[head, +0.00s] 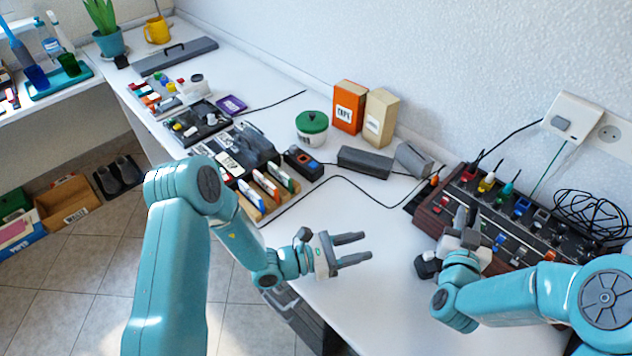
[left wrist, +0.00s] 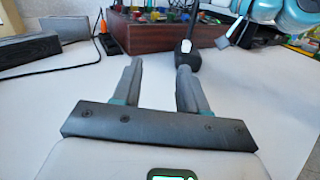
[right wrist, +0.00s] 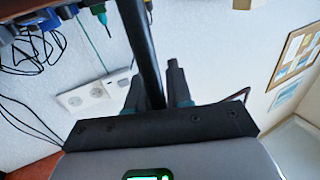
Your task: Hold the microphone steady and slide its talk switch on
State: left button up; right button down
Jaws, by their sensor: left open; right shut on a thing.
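The microphone (head: 424,268) is a dark thing, mostly hidden by my right gripper (head: 460,232) in the head view. In the left wrist view its dark rounded end (left wrist: 185,63) hangs beyond the right finger, with a small white patch that I cannot identify for certain. In the right wrist view a dark shaft (right wrist: 140,45) runs between the fingers of my right gripper, which is shut on it. My left gripper (head: 367,247) is open and empty, pointing right toward the microphone with a gap between them. I cannot tell the talk switch's position.
A wooden-sided console (head: 437,214) with coloured plugs stands behind the microphone. A grey box (head: 364,162), a green-lidded jar (head: 312,128) and two upright boxes (head: 349,107) stand farther back. A black cable crosses the white desk. The desk around my left gripper is clear.

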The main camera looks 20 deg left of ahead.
pick_arm(q)
jog(key=w+a+r+m, duration=0.2)
jog(key=w+a+m, duration=0.1)
jog(key=a, duration=0.5)
jog(key=w+a+r+m+t+y, duration=0.1)
jog(key=w+a+r+m, duration=0.2)
jog(key=w+a, duration=0.2)
jog(key=shift+w+a+r+m, duration=0.35)
jog(key=shift+w+a+m, duration=0.05)
jog(key=shift+a, duration=1.15)
